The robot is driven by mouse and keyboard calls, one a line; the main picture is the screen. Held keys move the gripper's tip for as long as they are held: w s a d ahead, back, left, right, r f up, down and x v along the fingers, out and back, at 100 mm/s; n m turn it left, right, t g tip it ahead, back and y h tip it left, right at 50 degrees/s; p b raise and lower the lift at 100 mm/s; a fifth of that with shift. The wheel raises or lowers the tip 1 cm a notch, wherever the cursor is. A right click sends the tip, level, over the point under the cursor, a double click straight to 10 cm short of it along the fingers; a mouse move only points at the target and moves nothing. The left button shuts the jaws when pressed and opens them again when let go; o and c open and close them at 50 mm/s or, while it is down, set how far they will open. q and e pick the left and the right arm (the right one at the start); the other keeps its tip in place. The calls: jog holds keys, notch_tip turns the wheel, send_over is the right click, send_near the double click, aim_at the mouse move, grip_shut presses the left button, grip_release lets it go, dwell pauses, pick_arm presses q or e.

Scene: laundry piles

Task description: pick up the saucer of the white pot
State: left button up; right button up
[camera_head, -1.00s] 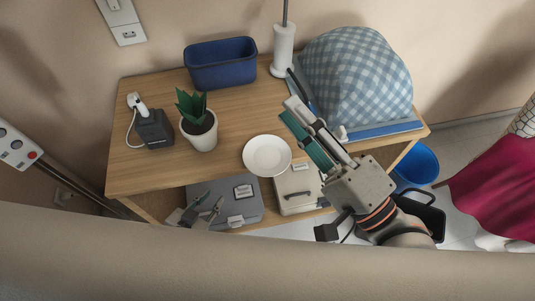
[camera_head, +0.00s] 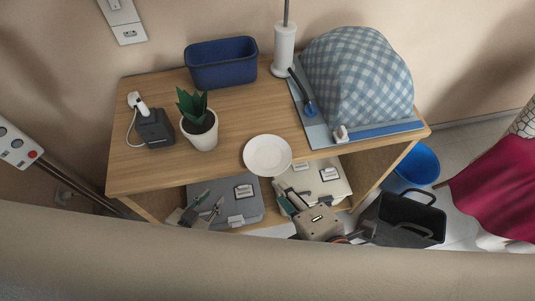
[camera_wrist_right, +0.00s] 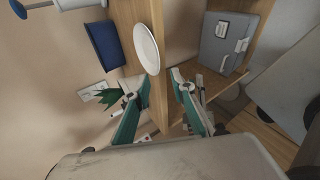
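The white saucer (camera_head: 267,155) lies flat near the front edge of the tabletop, to the right of the white pot (camera_head: 200,136) with a green plant. Nothing is on the saucer, and it stands apart from the pot. My right gripper (camera_head: 287,197) is low in front of the table, below and right of the saucer. In the right wrist view its fingers (camera_wrist_right: 157,86) are spread and empty, with the tabletop edge between them and the saucer (camera_wrist_right: 146,48) just ahead. My left gripper (camera_head: 201,209) is open and empty in front of the lower shelf.
A blue bin (camera_head: 221,65), a dark charger (camera_head: 154,129) and a checked cloth bundle (camera_head: 355,75) on an ironing board (camera_head: 385,130) share the wooden table (camera_head: 245,110). Cases (camera_head: 240,195) sit on the shelf below. A black basket (camera_head: 405,220) and blue bucket (camera_head: 416,165) stand at right.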

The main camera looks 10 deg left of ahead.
aim_at(271, 174)
jog(key=x, duration=0.7)
jog(key=shift+w+d+f, duration=0.1)
jog(key=shift+w+d, duration=0.15)
jog(key=shift+w, duration=0.15)
grip_shut()
